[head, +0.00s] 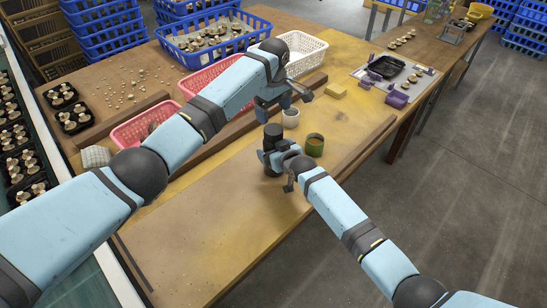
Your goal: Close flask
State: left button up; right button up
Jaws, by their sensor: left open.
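My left gripper (297,94) is open above the table, just above and behind a white cup (290,118). An olive-green cup-like vessel (314,145) stands upright right of my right wrist, its top showing brownish. I cannot tell whether it is the flask. A dark cylindrical piece (273,132) shows at the end of my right arm; I cannot tell whether it is a flask part or part of my arm. My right gripper (290,182) is low over the table, left of and nearer than the green vessel. Its fingers are too small and dark to read.
Pink baskets (145,122), a white basket (304,52) and a blue crate of mushrooms (213,38) stand at the back. A yellow sponge-like block (336,90) and a black tray (386,66) lie right. A wooden strip (364,143) runs along the right edge. The near tabletop is clear.

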aim_at(273, 129)
jog(key=c, duration=1.4)
pick_arm(q)
jog(key=shift+w+d+r, duration=0.1)
jog(key=shift+r, duration=0.15)
pick_arm(e)
jog(key=shift+c, duration=0.8)
pick_arm(q)
jog(key=shift+f, duration=0.1)
jog(key=shift+f, duration=0.15)
jog(key=shift+f, duration=4)
